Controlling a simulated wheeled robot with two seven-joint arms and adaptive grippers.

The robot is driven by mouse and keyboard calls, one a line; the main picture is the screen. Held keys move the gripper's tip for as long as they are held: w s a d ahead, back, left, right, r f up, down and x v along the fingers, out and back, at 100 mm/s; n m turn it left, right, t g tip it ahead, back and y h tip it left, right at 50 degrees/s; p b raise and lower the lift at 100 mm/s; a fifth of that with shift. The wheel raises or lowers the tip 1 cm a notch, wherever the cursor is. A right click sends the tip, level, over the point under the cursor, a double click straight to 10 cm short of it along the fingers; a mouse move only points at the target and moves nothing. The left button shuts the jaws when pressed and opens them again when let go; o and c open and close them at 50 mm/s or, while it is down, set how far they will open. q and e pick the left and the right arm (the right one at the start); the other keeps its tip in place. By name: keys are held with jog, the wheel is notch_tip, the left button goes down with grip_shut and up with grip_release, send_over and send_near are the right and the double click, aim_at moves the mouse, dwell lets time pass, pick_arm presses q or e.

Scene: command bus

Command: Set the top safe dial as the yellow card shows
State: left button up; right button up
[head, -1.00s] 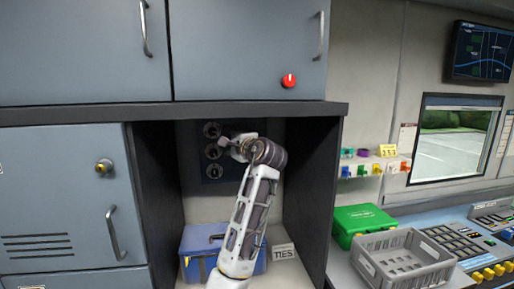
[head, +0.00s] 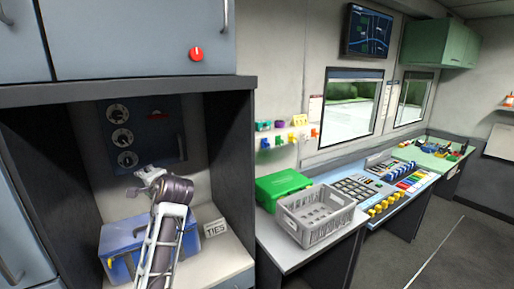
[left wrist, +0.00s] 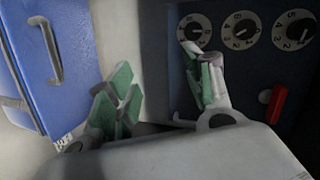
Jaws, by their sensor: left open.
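The safe's dark panel (head: 165,140) is at the back of the recess, with a column of dials. The top dial (head: 117,114) stands above a middle dial (head: 121,138) and a bottom dial (head: 127,159). In the left wrist view they lie sideways, the top dial (left wrist: 292,29) rightmost. A red handle (head: 157,114) is beside the top dial. The yellow card (head: 300,120) is on the wall shelf; its marks are too small to read surely. My left gripper (head: 146,178) is open and empty below the bottom dial; its green-padded fingers (left wrist: 158,65) are spread. My right gripper is out of view.
A blue box (head: 125,245) and a TIES label (head: 215,228) stand on the recess floor below the safe. The recess side wall (head: 232,160) bounds it on the right. A green case (head: 283,185) and grey crate (head: 315,215) are on the counter outside.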

pick_arm(q)
jog(key=s+d+f+n+g+h, duration=0.1)
jog(key=s+f+h, duration=0.1)
jog(key=s+f, duration=0.35)
jog(key=s+d+f+g+h, duration=0.1)
jog(key=s+d+f, duration=0.1)
jog(key=f, duration=0.7)
jog(key=s+d+f+n+h, duration=0.15)
jog(key=s+f, duration=0.25)
jog(key=f, duration=0.4)
jog(key=s+d+f+n+g+h, duration=0.1)
jog(key=s+d+f+g+h, duration=0.2)
jog(key=s, duration=0.5)
jog(key=s+d+f+n+h, duration=0.1)
jog(key=s+d+f, duration=0.1)
jog(key=s+f, duration=0.45)
jog(key=s+d+f+n+g+h, duration=0.1)
jog(key=s+d+f+g+h, duration=0.15)
jog(key=s, duration=0.65)
notch_tip(320, 180, down, 33)
jog(key=s, duration=0.2)
jog(key=s+a+f+g, duration=0.1)
jog(key=s+f, duration=0.9)
jog(key=s, duration=0.1)
jog(key=s+a+f+g, duration=0.1)
jog(key=s+a+f, duration=0.1)
jog(key=s+f, duration=0.9)
jog(key=shift+s+a+m+y, duration=0.3)
jog(key=shift+s+m, duration=0.05)
jog(key=shift+m, duration=0.1)
